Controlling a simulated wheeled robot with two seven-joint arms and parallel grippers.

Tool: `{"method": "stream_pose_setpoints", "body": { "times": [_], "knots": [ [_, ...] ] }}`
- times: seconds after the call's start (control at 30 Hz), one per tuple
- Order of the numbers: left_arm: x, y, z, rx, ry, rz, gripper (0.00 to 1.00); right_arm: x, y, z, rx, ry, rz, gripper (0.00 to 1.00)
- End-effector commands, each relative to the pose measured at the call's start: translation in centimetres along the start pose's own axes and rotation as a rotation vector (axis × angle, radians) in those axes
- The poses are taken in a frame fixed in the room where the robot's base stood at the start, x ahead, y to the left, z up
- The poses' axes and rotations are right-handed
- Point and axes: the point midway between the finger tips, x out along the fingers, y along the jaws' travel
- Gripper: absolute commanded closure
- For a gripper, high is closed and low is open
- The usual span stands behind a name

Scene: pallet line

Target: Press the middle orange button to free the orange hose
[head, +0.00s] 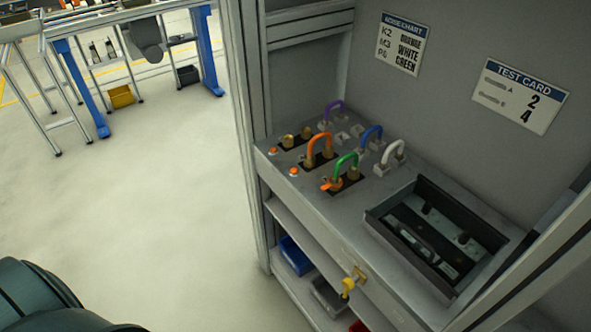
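Orange buttons stand in a row along the left edge of the grey bench top. The middle orange button (293,171) is beside the black plate of the orange hose. The far orange button (273,151) is by a plate with brass fittings and no hose. The near orange button (325,184) is close to the green hose (347,159) and partly merges with its fittings. The orange hose (319,138) is a small upright arch with both ends at brass fittings. Neither gripper is in view; a dark teal part of my arm shows at bottom left.
Purple (333,107), blue (371,133) and white (396,148) hoses stand behind and right. A dark open tray (374,214) lies on the right. A yellow-handled fitting (349,285) projects from the bench front. Shelves with bins (295,255) are below. The floor at left is clear.

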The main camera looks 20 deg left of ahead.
Motion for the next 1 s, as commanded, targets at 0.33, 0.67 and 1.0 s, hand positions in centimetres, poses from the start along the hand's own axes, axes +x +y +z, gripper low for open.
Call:
{"method": "stream_pose_setpoints", "body": {
  "times": [0.33,0.67,1.0],
  "knots": [
    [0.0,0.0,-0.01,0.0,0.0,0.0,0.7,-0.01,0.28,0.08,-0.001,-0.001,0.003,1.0],
    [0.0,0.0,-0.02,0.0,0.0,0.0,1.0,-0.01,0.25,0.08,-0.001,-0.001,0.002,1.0],
    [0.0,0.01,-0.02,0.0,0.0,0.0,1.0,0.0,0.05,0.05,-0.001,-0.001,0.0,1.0]
  ]
}}
